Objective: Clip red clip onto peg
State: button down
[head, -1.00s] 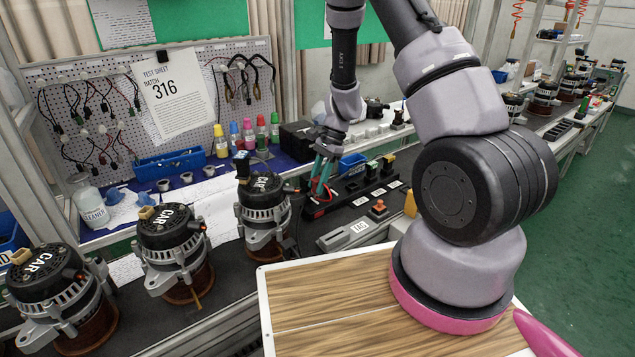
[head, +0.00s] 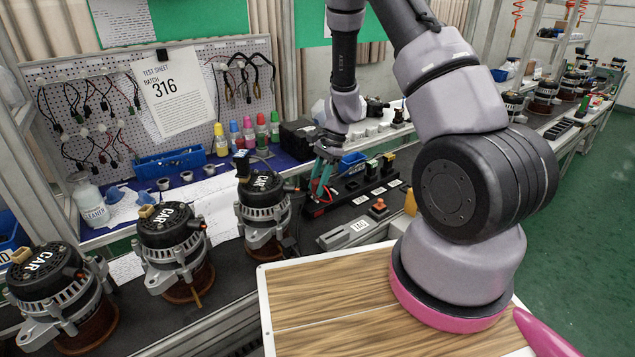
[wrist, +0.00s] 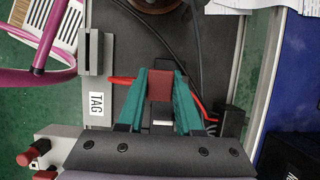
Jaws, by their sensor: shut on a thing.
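In the wrist view, my gripper (wrist: 160,88) has its teal fingers closed on a dull red block, which I take to be the red clip (wrist: 160,85). A red piece sticks out to its left and a red lead runs off to its right. I cannot pick out the peg with certainty in either view.
A grey block with a TAG label (wrist: 96,103) lies left of the gripper in the wrist view. A black cable crosses the bench mat beyond the fingers. In the head view, a dark row of switches (head: 372,182) stands right of the gripper. Other alternators (head: 172,250) stand leftward.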

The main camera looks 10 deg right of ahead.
jog(key=shift+f, duration=0.65)
jog(key=c, duration=0.5)
grip_release()
jog(key=v, duration=1)
jog(key=shift+d+r, duration=0.2)
jog(key=shift+r, duration=0.1)
jog(key=shift+w, duration=0.1)
